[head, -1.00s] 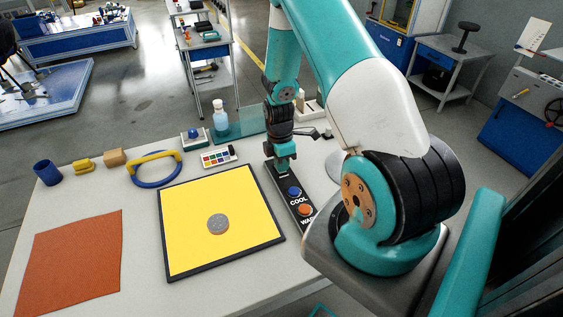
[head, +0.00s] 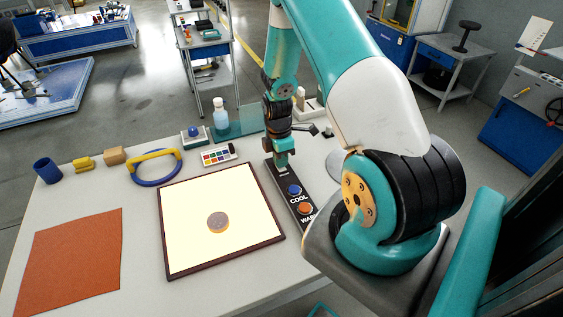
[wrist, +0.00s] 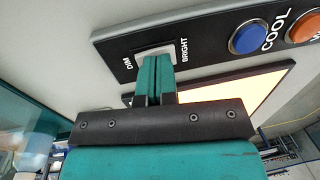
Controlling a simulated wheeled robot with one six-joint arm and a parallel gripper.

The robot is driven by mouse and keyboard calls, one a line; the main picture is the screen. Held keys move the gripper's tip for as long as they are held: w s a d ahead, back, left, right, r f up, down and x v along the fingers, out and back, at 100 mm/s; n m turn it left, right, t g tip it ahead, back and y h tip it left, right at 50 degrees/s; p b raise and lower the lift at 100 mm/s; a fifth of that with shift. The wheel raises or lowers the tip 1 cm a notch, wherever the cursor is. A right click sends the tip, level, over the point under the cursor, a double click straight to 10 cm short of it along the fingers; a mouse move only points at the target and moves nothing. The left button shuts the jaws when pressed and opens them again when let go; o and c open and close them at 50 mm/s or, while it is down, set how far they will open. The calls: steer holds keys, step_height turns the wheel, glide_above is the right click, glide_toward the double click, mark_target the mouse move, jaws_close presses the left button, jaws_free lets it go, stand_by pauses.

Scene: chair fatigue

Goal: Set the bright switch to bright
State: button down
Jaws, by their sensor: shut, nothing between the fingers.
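The black switch panel (head: 279,183) lies along the right side of the light panel on the table. In the wrist view the panel (wrist: 115,45) carries a pale rocker switch (wrist: 157,50) between the words DIM and BRIGHT. My gripper (wrist: 155,62) is shut and empty, its teal fingertips at the switch, apparently touching it and covering part of it. In the head view my gripper (head: 282,160) points down at the panel's far end. The square light panel (head: 195,250) glows pale cream-white, with a round grey disc (head: 218,222) on it.
A blue COOL button (head: 294,190) and an orange WARM button (head: 305,208) sit on the same panel. An orange mat (head: 75,262), a blue cup (head: 47,171), a yellow-and-blue ring (head: 155,168) and a colour card (head: 218,155) lie on the table.

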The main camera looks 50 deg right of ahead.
mark_target(282, 169)
steer(key=shift+w+r, duration=0.1)
step_height(282, 169, up, 4)
steer(key=p, duration=0.3)
steer(key=shift+a+r+p, duration=0.1)
steer(key=shift+r+p, duration=0.15)
steer(key=shift+p, duration=0.05)
step_height(282, 169, up, 9)
steer(key=s+b, duration=0.1)
steer(key=b, duration=0.2)
steer(key=shift+s+a+r, duration=0.2)
steer(key=shift+s+a, duration=0.05)
steer(key=s+a+r+m+t+y+b, duration=0.1)
steer(key=a+r, duration=0.4)
steer(key=a, duration=0.4)
steer(key=s+a+r+m+t+y, duration=0.1)
steer(key=a+r+m, duration=0.1)
steer(key=a+r, duration=0.6)
steer(key=s+a+r+m+y, duration=0.1)
steer(key=s+a+r, duration=0.3)
steer(key=s+a, duration=1)
steer(key=shift+m+g+y+b, duration=0.3)
steer(key=shift+m+g, duration=0.1)
steer(key=shift+m, duration=0.5)
